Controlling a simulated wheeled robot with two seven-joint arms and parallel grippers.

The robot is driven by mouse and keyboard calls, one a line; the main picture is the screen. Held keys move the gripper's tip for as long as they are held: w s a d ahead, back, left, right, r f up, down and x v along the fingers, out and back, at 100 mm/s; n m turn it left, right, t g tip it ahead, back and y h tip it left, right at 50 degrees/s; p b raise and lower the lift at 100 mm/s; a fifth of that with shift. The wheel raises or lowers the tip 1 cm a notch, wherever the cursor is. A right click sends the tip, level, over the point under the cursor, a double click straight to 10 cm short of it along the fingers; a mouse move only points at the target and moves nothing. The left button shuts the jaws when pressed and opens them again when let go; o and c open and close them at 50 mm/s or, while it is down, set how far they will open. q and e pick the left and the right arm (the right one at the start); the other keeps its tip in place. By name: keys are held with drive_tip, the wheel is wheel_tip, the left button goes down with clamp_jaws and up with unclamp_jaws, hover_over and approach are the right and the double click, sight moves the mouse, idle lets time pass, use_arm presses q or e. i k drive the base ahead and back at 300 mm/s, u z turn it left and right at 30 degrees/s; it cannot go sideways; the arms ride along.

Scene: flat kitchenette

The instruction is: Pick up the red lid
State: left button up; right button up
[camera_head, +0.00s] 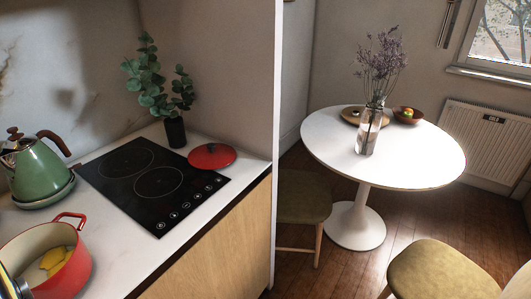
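The red lid (213,158) lies on the white counter, just past the right far corner of the black cooktop and close to the counter's right end. It is round, with a small dark knob on top. The red pot (70,276) stands uncovered at the near left of the counter, with yellow pieces inside and a loop handle at its far side. Neither gripper can be made out; only small parts that may be my arms show at the lower left and lower right corners.
The black cooktop (140,167) is bare. A green kettle (40,170) stands left of it. A dark vase with leafy stems (175,132) stands just behind the lid. A pale partition edge (276,130) rises right of the counter. Beyond are a round table (425,160) and chairs.

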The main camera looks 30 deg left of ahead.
sight(211, 155)
drive_tip(key=z, duration=0.1)
drive_tip(key=i, duration=1.3)
drive_tip(key=u, duration=2.65)
